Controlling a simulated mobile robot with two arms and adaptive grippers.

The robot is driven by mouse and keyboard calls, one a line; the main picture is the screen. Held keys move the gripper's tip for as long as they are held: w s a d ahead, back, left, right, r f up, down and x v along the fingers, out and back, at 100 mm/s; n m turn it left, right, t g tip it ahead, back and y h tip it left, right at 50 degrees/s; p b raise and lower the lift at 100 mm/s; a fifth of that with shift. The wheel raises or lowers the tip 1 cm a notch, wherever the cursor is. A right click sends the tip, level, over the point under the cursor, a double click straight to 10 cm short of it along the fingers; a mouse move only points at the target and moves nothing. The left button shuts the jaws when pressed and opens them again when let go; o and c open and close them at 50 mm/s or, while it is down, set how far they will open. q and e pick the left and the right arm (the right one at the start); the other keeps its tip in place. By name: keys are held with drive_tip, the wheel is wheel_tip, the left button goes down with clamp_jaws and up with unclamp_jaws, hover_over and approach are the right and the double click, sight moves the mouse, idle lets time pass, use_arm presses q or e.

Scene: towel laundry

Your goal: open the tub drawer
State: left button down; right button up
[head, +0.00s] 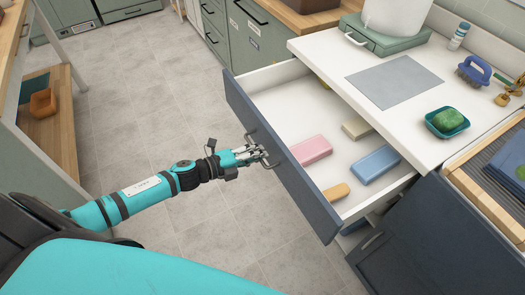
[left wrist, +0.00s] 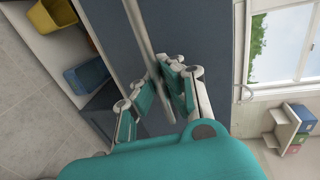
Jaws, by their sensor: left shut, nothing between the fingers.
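The tub drawer (head: 262,118) stands pulled out from under the white counter, with a dark blue-grey front and a white interior. Its dark bar handle (head: 283,162) is on the front face. My left gripper (head: 262,157) is at this handle, shut with nothing held between its fingers. In the left wrist view the fingers (left wrist: 158,83) are close to the drawer front (left wrist: 195,35); I cannot tell whether they touch the handle. In the drawer lie a pink block (head: 310,150), a blue block (head: 375,164), a beige block (head: 357,129) and a tan piece (head: 336,193). My right gripper is not in view.
The counter bears a grey mat (head: 395,81), a green sponge in a teal dish (head: 447,121), a blue brush (head: 474,70) and a scale-like green box (head: 385,38). A dark cabinet door (head: 425,245) is below right. A wooden shelf (head: 52,115) stands left; the tiled floor between is clear.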

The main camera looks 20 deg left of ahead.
use_arm(q)
drive_tip(key=shift+s+a, duration=0.25)
drive_tip(key=shift+s, duration=0.05)
drive_tip(key=c, duration=1.4)
unclamp_jaws()
drive_tip(key=v, duration=1.2)
